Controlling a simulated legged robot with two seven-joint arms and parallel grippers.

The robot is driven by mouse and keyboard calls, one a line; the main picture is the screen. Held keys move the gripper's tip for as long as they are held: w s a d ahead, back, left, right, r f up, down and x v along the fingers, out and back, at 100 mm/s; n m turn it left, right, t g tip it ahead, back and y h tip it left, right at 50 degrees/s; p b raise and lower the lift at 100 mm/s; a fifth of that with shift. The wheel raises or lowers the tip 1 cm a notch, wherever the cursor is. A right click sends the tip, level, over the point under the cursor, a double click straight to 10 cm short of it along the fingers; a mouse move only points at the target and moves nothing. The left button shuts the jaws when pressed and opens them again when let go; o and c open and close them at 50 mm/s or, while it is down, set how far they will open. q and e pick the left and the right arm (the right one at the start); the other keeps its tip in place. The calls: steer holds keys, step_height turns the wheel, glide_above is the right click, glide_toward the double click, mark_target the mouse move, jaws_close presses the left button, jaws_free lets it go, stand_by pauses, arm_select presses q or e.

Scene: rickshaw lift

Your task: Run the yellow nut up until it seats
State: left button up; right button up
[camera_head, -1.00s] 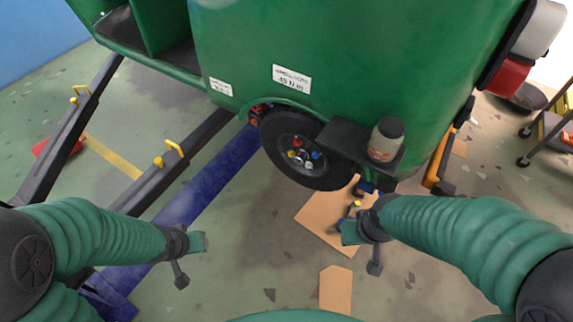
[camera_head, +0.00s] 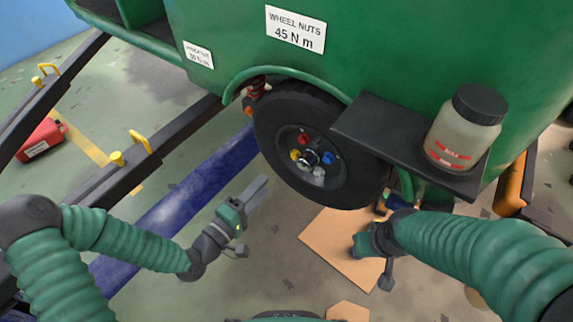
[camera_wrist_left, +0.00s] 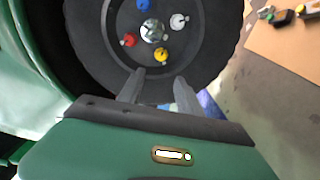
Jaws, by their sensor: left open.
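The yellow nut (camera_head: 295,154) sits on the left side of the wheel hub in the head view. In the left wrist view the yellow nut (camera_wrist_left: 162,55) lies just beyond the gap between my fingertips. My left gripper (camera_head: 262,186) points up toward the wheel (camera_head: 270,125), apart from it, left of and below the hub. In the wrist view my left gripper (camera_wrist_left: 161,74) is open with nothing between its fingers.
Red (camera_head: 304,138), blue (camera_head: 328,157) and white (camera_head: 319,172) nuts surround the metal hub centre. A black shelf (camera_head: 365,128) with a capped bottle (camera_head: 462,130) juts out right of the wheel. Cardboard (camera_head: 320,245) lies on the floor below. A blue beam (camera_head: 190,190) runs along the left.

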mark_target(293, 158)
arm_select(q)
steer(key=b+x, duration=0.1)
steer(key=x, duration=0.2)
steer(key=b+x, duration=0.1)
steer(key=x, duration=0.6)
steer(key=shift+d+f+b, duration=0.3)
steer(key=shift+d+b, duration=0.1)
steer(key=shift+d, duration=0.2)
steer(key=shift+w+d+r, duration=0.15)
steer(key=shift+w, duration=0.35)
steer(key=shift+d, duration=0.15)
steer(key=shift+c, duration=1.6)
jaws_close()
